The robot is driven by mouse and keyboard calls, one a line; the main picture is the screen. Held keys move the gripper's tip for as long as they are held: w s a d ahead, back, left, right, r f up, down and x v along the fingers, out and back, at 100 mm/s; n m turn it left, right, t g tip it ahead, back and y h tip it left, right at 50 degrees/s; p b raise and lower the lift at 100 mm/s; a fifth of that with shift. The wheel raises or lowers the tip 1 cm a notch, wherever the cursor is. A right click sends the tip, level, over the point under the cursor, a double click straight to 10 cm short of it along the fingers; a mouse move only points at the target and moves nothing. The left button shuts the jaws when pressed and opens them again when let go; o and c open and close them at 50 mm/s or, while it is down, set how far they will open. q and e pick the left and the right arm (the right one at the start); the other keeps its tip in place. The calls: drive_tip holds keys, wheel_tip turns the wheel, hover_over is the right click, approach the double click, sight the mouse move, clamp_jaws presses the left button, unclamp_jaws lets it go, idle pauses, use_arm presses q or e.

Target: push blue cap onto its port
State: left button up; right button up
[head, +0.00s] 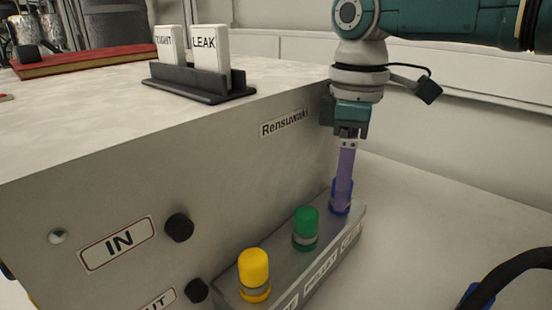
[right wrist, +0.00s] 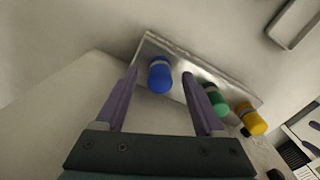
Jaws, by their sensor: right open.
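The blue cap (head: 334,200) is at the far right end of a grey port block (head: 228,285), partly hidden behind my gripper's purple fingers in the head view. My right gripper (head: 343,207) points down at it from above. In the right wrist view the blue cap (right wrist: 160,78) shows between the two fingertips of the open right gripper (right wrist: 160,73), with a gap on each side. A paler ring shows at the cap's block end; I cannot tell how far down it sits. My left gripper is not in view.
A green cap (head: 306,222) and a yellow cap (head: 253,266) stand in line on the same block. A large grey-white box (head: 235,155) labelled Rensuwaki rises behind it, bearing TIGHT and LEAK cards in a black holder (head: 200,85). A black curved tube (head: 510,268) is at lower right.

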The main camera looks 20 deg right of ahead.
wheel_tip(320, 180, up, 10)
drive_tip(key=shift+p, duration=0.4)
idle(0.6)
